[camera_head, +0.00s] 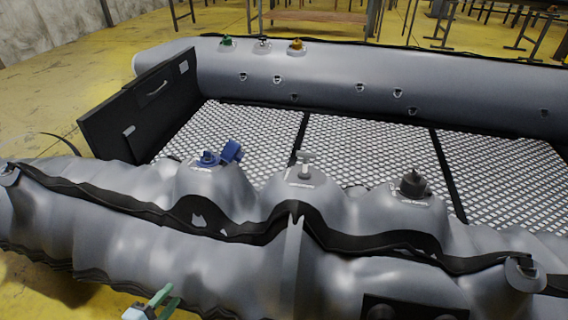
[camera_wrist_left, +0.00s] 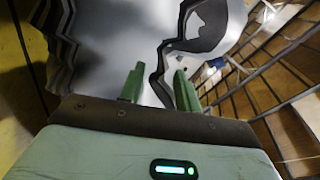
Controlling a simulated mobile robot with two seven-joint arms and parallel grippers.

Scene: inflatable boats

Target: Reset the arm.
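My left gripper (camera_head: 155,302) shows at the bottom edge of the head view, in front of the near side of the grey inflatable boat (camera_head: 345,78). In the left wrist view its two green fingers (camera_wrist_left: 158,86) stand apart with nothing visible between them, so it is open. The boat's grey, black-trimmed side (camera_wrist_left: 140,35) shows beyond the fingers; whether they touch it I cannot tell. Most of the left arm is hidden below the head view. My right gripper is in neither view.
The near tube is wrinkled and carries a blue valve (camera_head: 208,159), a grey valve (camera_head: 305,165) and a black valve (camera_head: 412,184). A black transom board (camera_head: 140,105) stands at the boat's left end. Yellow floor (camera_head: 45,110) lies open at left; tables (camera_head: 318,17) stand behind.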

